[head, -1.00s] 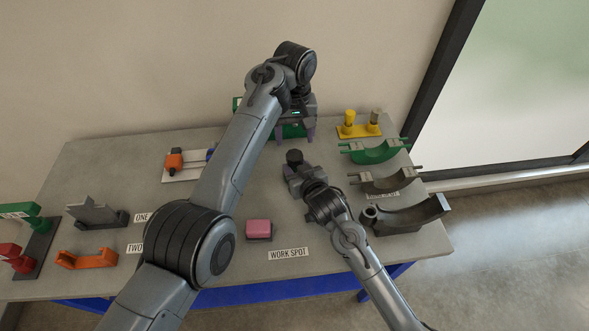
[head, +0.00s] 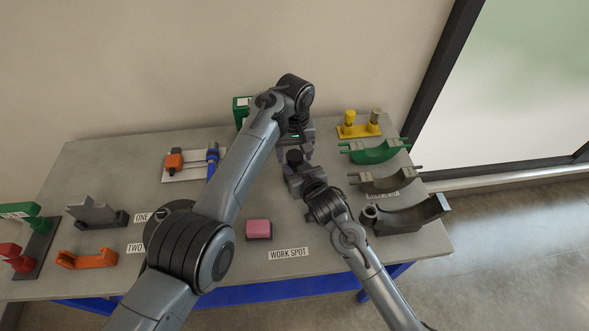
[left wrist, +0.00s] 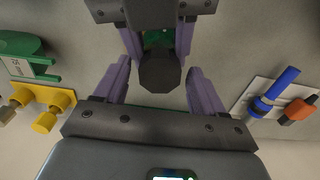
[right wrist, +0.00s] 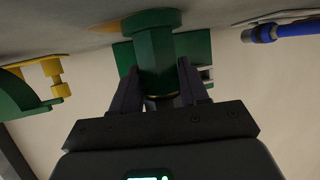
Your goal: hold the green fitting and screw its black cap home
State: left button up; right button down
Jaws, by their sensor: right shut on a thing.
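My right gripper (head: 292,174) is shut on the green fitting (right wrist: 155,55), with one finger on each side of it in the right wrist view (right wrist: 158,82). The black cap (head: 294,157) sits at the upper end of the held fitting. The cap is also in the middle of the left wrist view (left wrist: 160,72), with a little green behind it between the right fingers. My left gripper (left wrist: 159,68) is open, its purple fingers on either side of the cap with gaps showing. In the head view the fitting is mostly hidden by my gripper.
A yellow stand with two pegs (head: 360,130) and a green cradle (head: 375,152) are at the back right. Grey cradles (head: 408,214) lie at the right. A pink block (head: 258,228) lies near the work spot label.

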pick_arm(q)
jog(key=c, duration=0.9)
jog(key=o, duration=1)
jog(key=shift+o, duration=0.2)
jog(key=shift+r, duration=2.25)
jog(key=o, duration=0.5)
notch_tip(320, 180, up, 12)
